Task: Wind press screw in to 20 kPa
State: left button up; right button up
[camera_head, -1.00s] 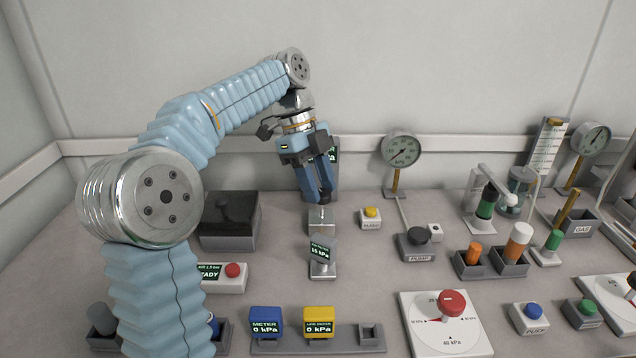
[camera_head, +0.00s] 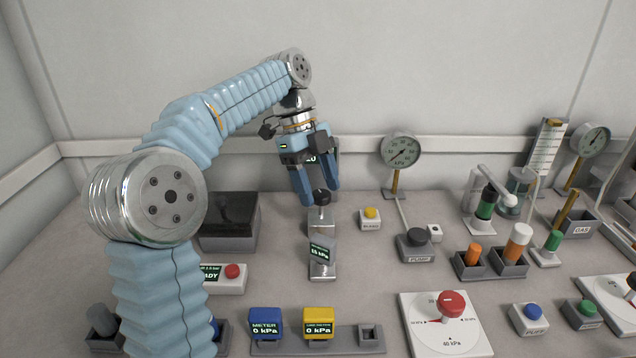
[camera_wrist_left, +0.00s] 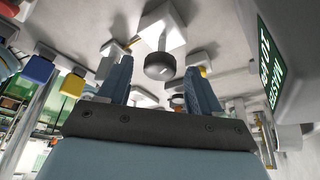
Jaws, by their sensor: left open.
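The press screw has a round black knob (camera_head: 322,197) on top of a small metal block (camera_head: 321,222). A tilted dark display (camera_head: 322,252) stands in front of it; its green digits end in kPa but are hard to read. My left gripper (camera_head: 320,194) points down at the knob with its blue fingers spread, one on each side and apart from it. In the left wrist view the knob (camera_wrist_left: 160,66) shows between the open fingertips, with nothing held. A MASTER display (camera_wrist_left: 270,62) stands beside the gripper, partly cut off. My right gripper is not visible.
A dial gauge (camera_head: 402,151) rises behind. A dark lidded box (camera_head: 230,220) is to the left. Blue (camera_head: 265,323) and yellow (camera_head: 319,322) meters reading 0 kPa stand in front.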

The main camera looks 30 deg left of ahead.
aim_at(319, 193)
pick_arm(q)
jog(key=shift+r, duration=0.4)
jog(key=r, duration=0.3)
jog(key=shift+s+d, duration=0.2)
jog(key=s+d+r, duration=0.7)
jog(key=s+r, duration=0.2)
jog(key=s, duration=0.2)
jog(key=shift+s, duration=0.25)
